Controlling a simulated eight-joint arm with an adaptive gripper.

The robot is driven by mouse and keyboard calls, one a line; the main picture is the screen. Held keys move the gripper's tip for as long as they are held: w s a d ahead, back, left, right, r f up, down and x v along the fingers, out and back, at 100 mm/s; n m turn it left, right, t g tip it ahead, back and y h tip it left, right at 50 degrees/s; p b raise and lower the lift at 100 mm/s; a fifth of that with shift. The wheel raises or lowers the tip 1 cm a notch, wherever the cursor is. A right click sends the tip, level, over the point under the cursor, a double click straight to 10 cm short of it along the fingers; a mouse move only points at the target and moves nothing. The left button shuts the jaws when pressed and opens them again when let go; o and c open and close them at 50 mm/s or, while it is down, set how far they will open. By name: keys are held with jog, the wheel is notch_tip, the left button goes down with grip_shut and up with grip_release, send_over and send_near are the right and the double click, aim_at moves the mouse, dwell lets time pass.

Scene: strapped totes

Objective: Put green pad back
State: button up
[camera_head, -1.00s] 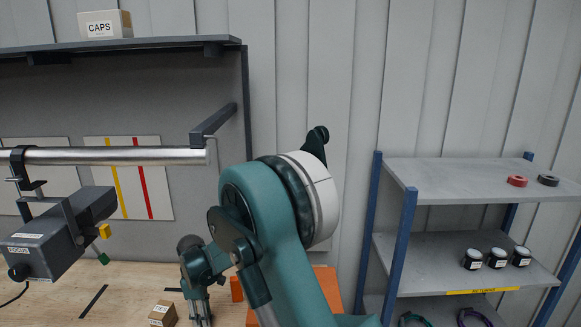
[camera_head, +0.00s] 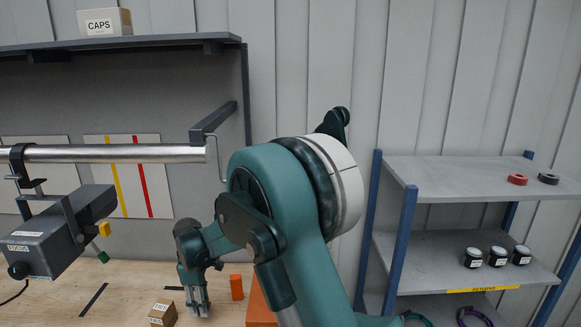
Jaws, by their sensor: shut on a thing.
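My gripper (camera_head: 198,308) points down over the wooden bench, just right of a small cardboard box. Its fingers are closed together on something too small or too hidden to make out here. I cannot pick out a green pad with certainty. A small green piece (camera_head: 104,257) hangs below a yellow one on the dark grey device marked FOCUS (camera_head: 38,246), well to the left of my gripper.
An orange block (camera_head: 259,308) is partly behind my arm. A metal rail (camera_head: 110,154) crosses above the bench (camera_head: 60,298). A grey shelf rack (camera_head: 440,176) stands right.

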jog(key=shift+r, duration=0.45)
jog(key=shift+r, duration=0.15)
jog(key=shift+r, duration=0.15)
jog(key=shift+w+f, duration=0.2)
jog(key=shift+f, duration=3.25)
jog(key=shift+r, duration=0.15)
jog(key=shift+s+r, duration=0.2)
jog(key=shift+r, duration=3.2)
jog(key=shift+f, duration=0.35)
jog(key=shift+f, duration=0.1)
